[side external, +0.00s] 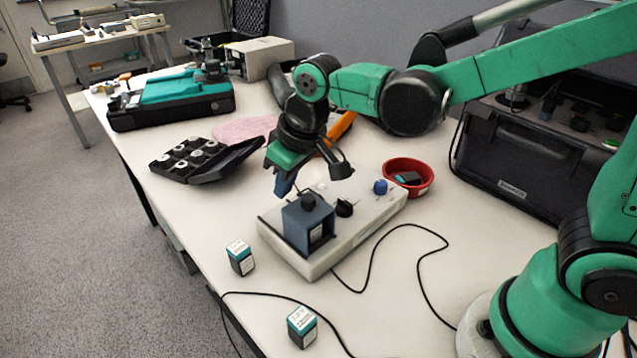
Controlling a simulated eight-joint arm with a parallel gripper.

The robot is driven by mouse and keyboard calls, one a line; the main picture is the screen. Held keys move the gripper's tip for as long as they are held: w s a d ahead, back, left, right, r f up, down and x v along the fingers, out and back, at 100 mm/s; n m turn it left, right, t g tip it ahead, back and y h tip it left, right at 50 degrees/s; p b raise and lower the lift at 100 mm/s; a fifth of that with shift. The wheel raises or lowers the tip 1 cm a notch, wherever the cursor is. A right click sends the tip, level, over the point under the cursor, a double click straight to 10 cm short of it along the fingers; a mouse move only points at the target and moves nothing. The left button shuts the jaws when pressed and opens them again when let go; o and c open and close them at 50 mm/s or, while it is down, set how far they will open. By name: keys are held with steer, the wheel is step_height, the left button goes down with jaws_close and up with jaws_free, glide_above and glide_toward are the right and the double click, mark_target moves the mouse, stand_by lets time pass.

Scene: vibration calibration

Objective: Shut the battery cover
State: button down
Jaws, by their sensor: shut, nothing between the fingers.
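A pale calibration unit (345,238) lies on the table with knobs on its top. A dark blue-grey block (296,226) stands on its near left end, with a black round part (308,201) on top and a labelled face (316,236) to the right. I cannot tell for sure which part is the battery cover or whether it stands open. My gripper (285,185) hangs just above and behind the block. It is shut and holds nothing; whether it touches the block is unclear.
A red bowl (420,188) holds another dark piece. A black cable (420,235) loops across the table. An open black case (195,158) lies left; a large black case (530,150) stands right.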

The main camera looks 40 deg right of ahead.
mark_target(295, 203)
steer(key=shift+w+a, duration=0.15)
steer(key=shift+w, duration=0.4)
steer(key=shift+w+a, duration=0.15)
steer(key=shift+w, duration=0.35)
steer(key=v, duration=1)
steer(key=s+d+f+m+t+h, duration=0.1)
steer(key=s+d+f+m+t, duration=0.2)
steer(key=s+d+f, duration=0.4)
steer(key=shift+d+t, duration=0.3)
steer(key=shift+d, duration=0.5)
